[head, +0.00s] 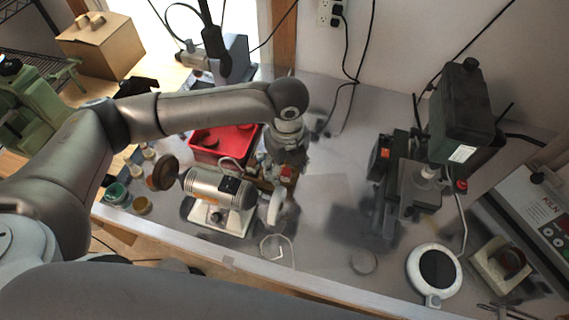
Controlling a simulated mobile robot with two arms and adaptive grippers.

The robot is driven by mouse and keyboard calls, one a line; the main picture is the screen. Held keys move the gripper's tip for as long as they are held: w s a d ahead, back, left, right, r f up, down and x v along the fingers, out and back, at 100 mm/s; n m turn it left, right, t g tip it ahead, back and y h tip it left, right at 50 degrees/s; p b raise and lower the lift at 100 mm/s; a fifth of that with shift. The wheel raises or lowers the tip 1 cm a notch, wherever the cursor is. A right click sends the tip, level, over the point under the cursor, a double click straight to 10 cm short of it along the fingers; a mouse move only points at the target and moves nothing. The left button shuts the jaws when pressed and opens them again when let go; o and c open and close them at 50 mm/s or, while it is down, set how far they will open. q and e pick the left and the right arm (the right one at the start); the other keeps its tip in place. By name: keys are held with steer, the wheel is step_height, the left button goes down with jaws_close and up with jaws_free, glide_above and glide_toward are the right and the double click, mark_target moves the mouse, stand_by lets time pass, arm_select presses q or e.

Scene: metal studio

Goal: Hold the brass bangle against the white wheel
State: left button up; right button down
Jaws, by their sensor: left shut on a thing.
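The polishing motor (222,187) stands on the bench, with a brown wheel (166,172) on its left end and the white wheel (277,207) on its right end. My left arm reaches in from the left, and its gripper (285,168) points down just above and behind the white wheel. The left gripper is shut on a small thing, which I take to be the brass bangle. The bangle is mostly hidden at the fingers and too small to make out clearly. I cannot tell whether it touches the wheel. My right gripper is not in view.
A red tray (222,146) sits behind the motor. A dark drill press (465,115), a round white-rimmed device (434,270) and a control box (540,215) stand at right. The middle bench is mostly clear.

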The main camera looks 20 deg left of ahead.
arm_select(q)
steer(key=shift+s+d+f+p, duration=0.1)
steer(key=shift+s+d+p, duration=0.25)
steer(key=shift+p, duration=0.1)
stand_by(0.6)
steer(key=shift+p, duration=1)
stand_by(1.1)
steer(key=shift+p, duration=0.7)
stand_by(0.7)
steer(key=shift+w, duration=0.1)
